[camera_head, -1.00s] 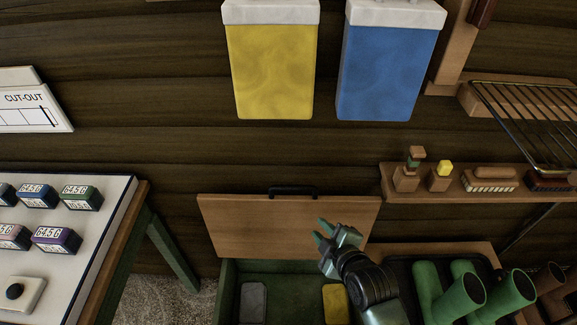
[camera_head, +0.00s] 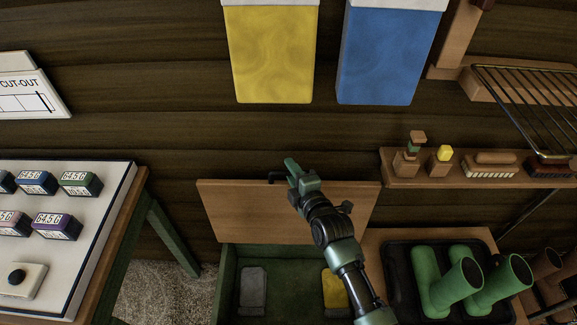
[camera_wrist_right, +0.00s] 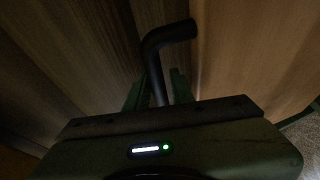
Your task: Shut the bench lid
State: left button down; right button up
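The bench lid (camera_head: 250,215) is a plain wooden board standing raised at the back of the green bench box (camera_head: 228,285), which is open below it. A black bar handle (camera_head: 276,177) sits at the lid's top edge, partly covered by my right gripper (camera_head: 292,172). In the right wrist view, the bent handle (camera_wrist_right: 155,70) runs down between the two green fingers (camera_wrist_right: 158,92). The gap around the bar is dark, so I cannot tell whether they grip it. My left gripper is not in view.
The box holds a grey item (camera_head: 253,290) and a yellow item (camera_head: 334,290). Green boots (camera_head: 440,285) stand in a black tray to the right. A shelf with brushes (camera_head: 490,170) is at right; a table with small boxes (camera_head: 75,275) is at left.

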jog(key=shift+x, duration=1.05)
grip_shut()
jog(key=shift+f, duration=0.1)
dwell(0.6)
